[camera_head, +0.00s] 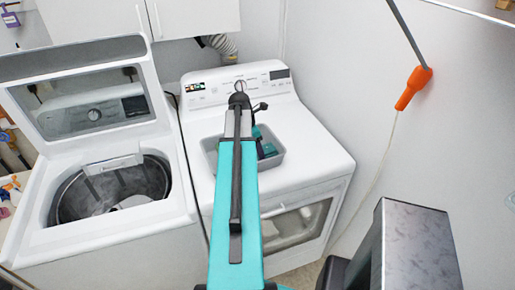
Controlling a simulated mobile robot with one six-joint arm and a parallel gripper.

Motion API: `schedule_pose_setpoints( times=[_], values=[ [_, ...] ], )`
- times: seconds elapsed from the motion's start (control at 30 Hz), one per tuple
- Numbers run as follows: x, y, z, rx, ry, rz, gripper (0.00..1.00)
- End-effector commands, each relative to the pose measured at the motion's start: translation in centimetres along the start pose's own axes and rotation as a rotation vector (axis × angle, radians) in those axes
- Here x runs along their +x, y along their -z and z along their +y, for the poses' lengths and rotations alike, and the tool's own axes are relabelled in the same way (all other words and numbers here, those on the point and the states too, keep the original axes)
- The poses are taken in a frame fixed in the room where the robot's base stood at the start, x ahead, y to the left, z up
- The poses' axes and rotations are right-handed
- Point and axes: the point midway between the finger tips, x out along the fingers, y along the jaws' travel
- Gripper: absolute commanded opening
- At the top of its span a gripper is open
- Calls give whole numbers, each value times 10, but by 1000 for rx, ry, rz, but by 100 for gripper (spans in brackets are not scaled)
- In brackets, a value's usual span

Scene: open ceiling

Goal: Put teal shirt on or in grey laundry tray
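The grey laundry tray (279,158) sits on top of the closed white dryer, partly hidden behind my teal arm. A dark teal folded bundle (266,143), which looks like the teal shirt, lies in the tray. My arm covers part of it. My gripper (259,107) is at the far end of my arm, above the back part of the tray. Only small dark parts of it show. Its fingers are too small and hidden to tell if they are open, or if they touch the bundle.
The white dryer (325,160) has free room on its top to the right of the tray. An open washer (180,215) with a raised lid stands to the left. A wall and an orange-handled tool (412,88) are at the right. White cabinets (195,15) hang above.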

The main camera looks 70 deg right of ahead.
Motion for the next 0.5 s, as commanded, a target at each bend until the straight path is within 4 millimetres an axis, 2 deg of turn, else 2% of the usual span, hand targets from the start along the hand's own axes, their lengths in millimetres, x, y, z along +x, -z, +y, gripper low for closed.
schedule_pose_setpoints(
  times=[0.07,0.5],
  values=[
    [0,0,0,0,0,0,71],
    [-4,-1,0,1,-1,0,71]
  ],
)
